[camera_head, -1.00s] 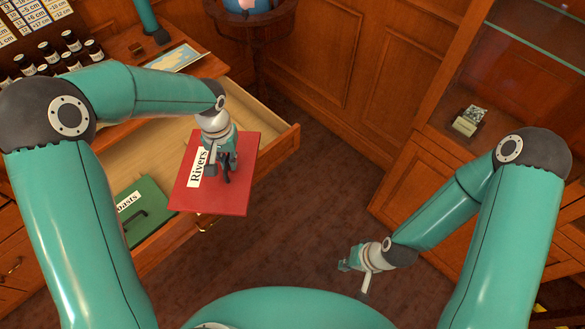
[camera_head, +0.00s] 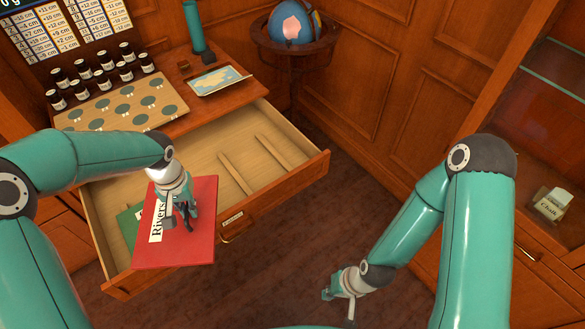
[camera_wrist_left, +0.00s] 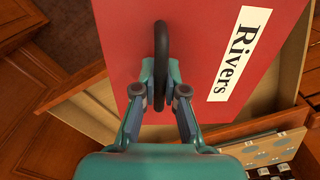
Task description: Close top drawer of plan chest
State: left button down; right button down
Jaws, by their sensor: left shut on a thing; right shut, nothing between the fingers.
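My left gripper (camera_head: 182,220) is shut on the black handle of a red folder labelled "Rivers" (camera_head: 200,247). The folder is held over the drawer's front left part. In the left wrist view the fingers (camera_wrist_left: 160,95) close around the black handle on the red folder (camera_wrist_left: 195,50). A green folder (camera_head: 128,224) lies in the drawer, mostly hidden beneath the red one. My right gripper (camera_head: 327,294) is shut and empty, low over the floor at right.
On the chest top (camera_head: 190,107) are a board with green discs (camera_head: 130,100), several dark bottles (camera_head: 103,75) and a map sheet (camera_head: 217,79). A globe (camera_head: 290,25) stands behind. A cabinet with a chalk box (camera_head: 551,204) is at right. The floor between is clear.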

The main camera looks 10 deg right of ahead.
aim_at(261, 160)
jog(key=z, duration=1.1)
jog(key=i, duration=0.1)
jog(key=u, duration=2.4)
jog(key=i, duration=0.4)
jog(key=z, duration=1.05)
jog(key=k, duration=0.6)
jog(key=u, duration=0.2)
jog(key=i, duration=1.05)
jog(key=z, duration=0.05)
